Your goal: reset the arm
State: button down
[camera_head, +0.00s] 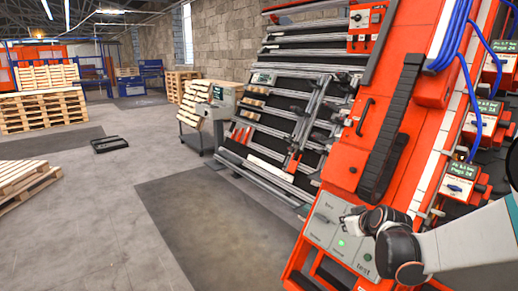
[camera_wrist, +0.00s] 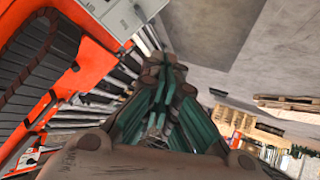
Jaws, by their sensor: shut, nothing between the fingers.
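My arm reaches in from the lower right of the head view. My gripper (camera_head: 352,222) is in front of a grey control panel (camera_head: 322,238) on the orange machine; I cannot tell whether it touches the panel. The panel has a lit green button (camera_head: 341,242) and a "test" label. In the wrist view my gripper (camera_wrist: 165,66) shows its green fingers closed together, with nothing between them. A grey panel edge (camera_wrist: 108,12) shows at the top left of that view.
The tilted orange gantry machine (camera_head: 400,110) fills the right side, with blue hoses (camera_head: 462,62) and small screen boxes. A cart (camera_head: 192,138) stands left of it. Pallets (camera_head: 42,110) are stacked at the far left, and a black frame (camera_head: 110,144) lies on the open floor.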

jog(key=s+a+r+m+g, duration=0.1)
jog(key=s+a+r, duration=0.25)
jog(key=s, duration=0.55)
jog(key=s+a+r+m+g, duration=0.1)
jog(key=s+a+r, duration=0.25)
jog(key=s, duration=0.45)
jog(key=s+f+m+g+h, duration=0.1)
jog(key=s, duration=1.6)
jog(key=shift+a+m+g, duration=0.3)
jog(key=shift+a, duration=0.05)
